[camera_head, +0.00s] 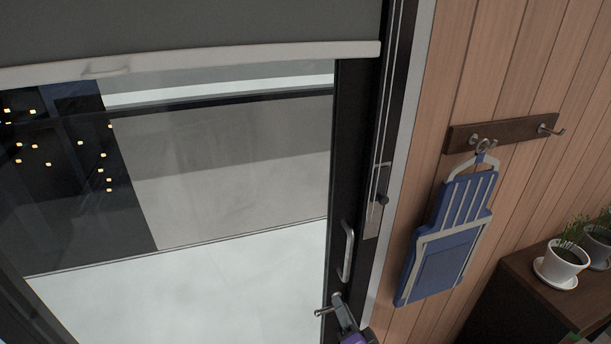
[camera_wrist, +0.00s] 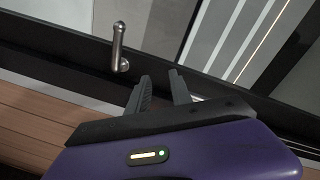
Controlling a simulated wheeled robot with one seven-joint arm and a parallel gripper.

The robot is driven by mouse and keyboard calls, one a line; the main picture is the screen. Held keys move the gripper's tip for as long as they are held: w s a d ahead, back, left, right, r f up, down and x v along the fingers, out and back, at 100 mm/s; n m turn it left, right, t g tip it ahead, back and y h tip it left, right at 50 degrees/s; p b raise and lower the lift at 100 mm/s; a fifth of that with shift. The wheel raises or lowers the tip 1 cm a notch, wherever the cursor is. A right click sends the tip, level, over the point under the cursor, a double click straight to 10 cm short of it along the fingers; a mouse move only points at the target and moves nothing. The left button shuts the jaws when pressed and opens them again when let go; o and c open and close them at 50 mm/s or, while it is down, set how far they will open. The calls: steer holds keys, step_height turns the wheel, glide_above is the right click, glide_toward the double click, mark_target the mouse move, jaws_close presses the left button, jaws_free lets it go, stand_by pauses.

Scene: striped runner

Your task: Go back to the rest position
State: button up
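My gripper (camera_wrist: 160,82) shows in the wrist view with its two dark fingers apart and nothing between them. A metal lever handle (camera_wrist: 119,48) on the dark door frame stands just beyond and left of the fingers, apart from them in the picture. In the head view, part of my purple gripper body shows at the bottom edge, beside a lever handle (camera_head: 328,311) on the door frame. My fingers are hard to make out there.
A glass door (camera_head: 235,250) with a pull handle (camera_head: 347,255) and a dark blind (camera_head: 190,30) fills the left. A blue folded item (camera_head: 443,262) hangs from a hook rail (camera_head: 505,132) on the wooden wall. Potted plants (camera_head: 562,264) stand on a brown cabinet (camera_head: 540,295) at right.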

steer(key=s+a+r+n+t+h+b, duration=0.1)
steer(key=s+r, duration=0.2)
steer(key=s, duration=0.4)
steer(key=s+r+n+t+h+b, duration=0.1)
steer(key=s+r+n, duration=0.15)
steer(key=s, duration=0.45)
steer(key=s+d+r+n+g+b, duration=0.1)
steer(key=s+d+r, duration=0.1)
steer(key=s, duration=0.9)
steer(key=s+d+r+n+g+h+b, duration=0.1)
steer(key=s+d, duration=0.4)
steer(key=s, duration=0.6)
steer(key=s+d+r+n+g+h+b, duration=0.1)
steer(key=s+d+r+n, duration=0.2)
steer(key=s, duration=0.8)
step_height(320, 180, up, 2)
steer(key=shift+s+d+r+g+b, duration=0.1)
steer(key=shift+s+d+g+b, duration=0.05)
steer(key=shift+d+g+b, duration=0.35)
